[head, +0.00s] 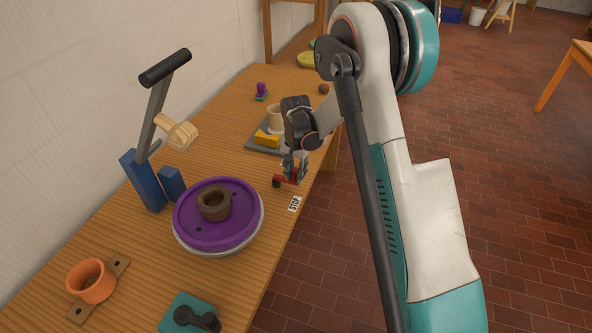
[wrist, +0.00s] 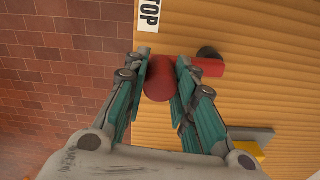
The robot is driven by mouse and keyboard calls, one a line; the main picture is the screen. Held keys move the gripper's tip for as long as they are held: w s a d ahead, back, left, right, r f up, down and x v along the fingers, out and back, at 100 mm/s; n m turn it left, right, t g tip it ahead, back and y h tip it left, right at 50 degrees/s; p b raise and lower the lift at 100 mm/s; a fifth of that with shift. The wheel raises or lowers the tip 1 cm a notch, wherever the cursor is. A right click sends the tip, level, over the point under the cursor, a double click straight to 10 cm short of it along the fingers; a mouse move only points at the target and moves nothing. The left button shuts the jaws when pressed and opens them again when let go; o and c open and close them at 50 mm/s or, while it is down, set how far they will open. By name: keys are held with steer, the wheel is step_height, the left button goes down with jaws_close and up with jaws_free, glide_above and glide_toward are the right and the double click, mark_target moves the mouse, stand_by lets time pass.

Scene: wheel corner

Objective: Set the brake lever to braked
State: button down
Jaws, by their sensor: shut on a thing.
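The red brake lever (head: 290,179) lies low over the right edge of the wooden table, with a black pivot (head: 276,183) at its left end. The wrist view shows its red knob (wrist: 159,78), its red bar (wrist: 208,67) and part of the dark pivot (wrist: 208,52). My gripper (head: 293,172) reaches down to the lever and is shut on the knob, with one finger on each side of it in the wrist view (wrist: 162,82). A white STOP label (head: 295,204) lies on the table edge, apart from the knob; it also shows in the wrist view (wrist: 148,14).
A purple wheel (head: 240,211) lies left of the lever. A taller grey lever with a black handle (head: 165,68) stands by the wall on blue blocks (head: 143,181). A yellow block (head: 267,139) on a grey plate is close behind my gripper. Tiled floor is free to the right.

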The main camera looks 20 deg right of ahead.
steer(key=shift+s+a+m, duration=0.15)
steer(key=shift+m, duration=0.25)
steer(key=c, duration=1.3)
jaws_free()
steer(key=shift+r, duration=0.15)
step_height(320, 180, up, 12)
